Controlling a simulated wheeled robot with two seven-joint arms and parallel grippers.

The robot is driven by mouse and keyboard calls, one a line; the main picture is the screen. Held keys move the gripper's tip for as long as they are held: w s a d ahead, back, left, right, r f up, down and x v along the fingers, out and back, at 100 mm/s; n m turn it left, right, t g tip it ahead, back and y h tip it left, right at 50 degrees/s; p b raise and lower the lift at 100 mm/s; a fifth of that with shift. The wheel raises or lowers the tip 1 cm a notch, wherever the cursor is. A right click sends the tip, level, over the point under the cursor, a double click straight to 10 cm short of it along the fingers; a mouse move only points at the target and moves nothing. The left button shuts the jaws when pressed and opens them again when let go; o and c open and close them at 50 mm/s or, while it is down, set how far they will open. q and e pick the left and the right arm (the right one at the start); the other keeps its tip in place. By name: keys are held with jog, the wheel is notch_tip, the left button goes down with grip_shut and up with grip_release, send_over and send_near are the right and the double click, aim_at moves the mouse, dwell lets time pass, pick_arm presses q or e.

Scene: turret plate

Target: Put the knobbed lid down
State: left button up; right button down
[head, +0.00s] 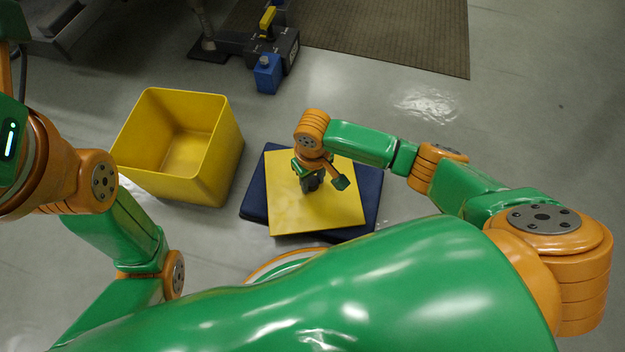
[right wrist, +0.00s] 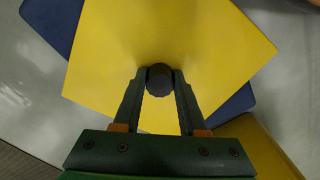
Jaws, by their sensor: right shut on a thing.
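The knobbed lid (head: 290,215) is a flat yellow square plate with a dark round knob (right wrist: 159,82) at its middle. My right gripper (head: 311,182) is over the lid, with its two fingers closed on either side of the knob, as the right wrist view shows. The lid lies over a dark blue square slab (head: 372,186) on the floor and is turned relative to it, so blue corners and edges show around it. Whether the lid touches the slab or hangs just above it I cannot tell. My left arm shows at the left; its gripper is not in view.
An open, empty yellow bin (head: 222,165) stands on the floor left of the slab. A blue block (head: 267,74) and dark equipment stand behind it. A brown mat (head: 390,35) lies at the back. The grey floor to the right of the slab is clear.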

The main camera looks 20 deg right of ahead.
jog(key=shift+c, duration=2.3)
grip_release()
jog(key=shift+f, duration=0.1)
